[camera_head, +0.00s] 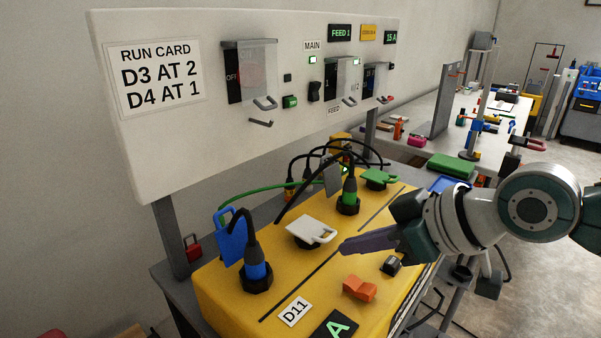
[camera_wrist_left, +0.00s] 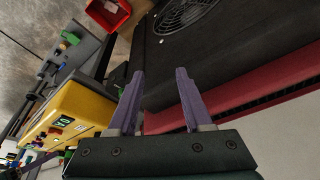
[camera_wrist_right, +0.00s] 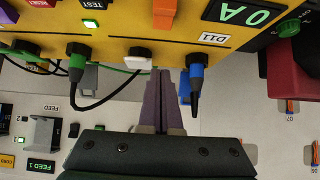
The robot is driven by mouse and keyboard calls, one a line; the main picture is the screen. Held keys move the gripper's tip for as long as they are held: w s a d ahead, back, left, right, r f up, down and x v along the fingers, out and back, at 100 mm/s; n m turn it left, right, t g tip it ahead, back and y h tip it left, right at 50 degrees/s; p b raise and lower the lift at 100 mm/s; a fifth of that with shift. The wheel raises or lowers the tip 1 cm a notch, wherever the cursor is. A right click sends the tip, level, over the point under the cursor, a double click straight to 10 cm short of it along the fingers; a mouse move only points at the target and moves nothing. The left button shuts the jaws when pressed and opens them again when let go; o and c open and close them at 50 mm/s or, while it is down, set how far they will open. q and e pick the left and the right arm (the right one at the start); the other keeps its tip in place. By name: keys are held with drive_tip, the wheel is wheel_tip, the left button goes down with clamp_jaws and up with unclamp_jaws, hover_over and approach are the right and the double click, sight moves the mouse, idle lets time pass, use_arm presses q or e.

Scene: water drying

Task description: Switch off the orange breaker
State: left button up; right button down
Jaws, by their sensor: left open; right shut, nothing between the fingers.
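The orange breaker (camera_head: 360,288) is a rocker switch on the yellow box (camera_head: 225,295), close to the D11 label. It also shows at the top edge of the right wrist view (camera_wrist_right: 164,12). In the head view, my right gripper (camera_head: 343,248) is shut and empty over the box, its fingertips up and left of the orange breaker and apart from it. The closed fingers also show in the right wrist view (camera_wrist_right: 160,75). My left gripper (camera_wrist_left: 157,85) is open and empty in the left wrist view and is outside the head view.
A blue plug (camera_head: 257,272), a white socket cover (camera_head: 311,231) and a green plug (camera_head: 349,188) stand on the box. A black switch (camera_head: 391,265) is right of the breaker. Cables arch behind. A white panel (camera_head: 190,140) rises at the back.

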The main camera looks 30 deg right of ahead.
drive_tip(key=w+r+p+v, duration=0.1)
drive_tip(key=v, duration=0.8)
drive_tip(key=shift+s+r, duration=0.2)
drive_tip(key=shift+r, duration=0.05)
drive_tip(key=shift+a, duration=0.1)
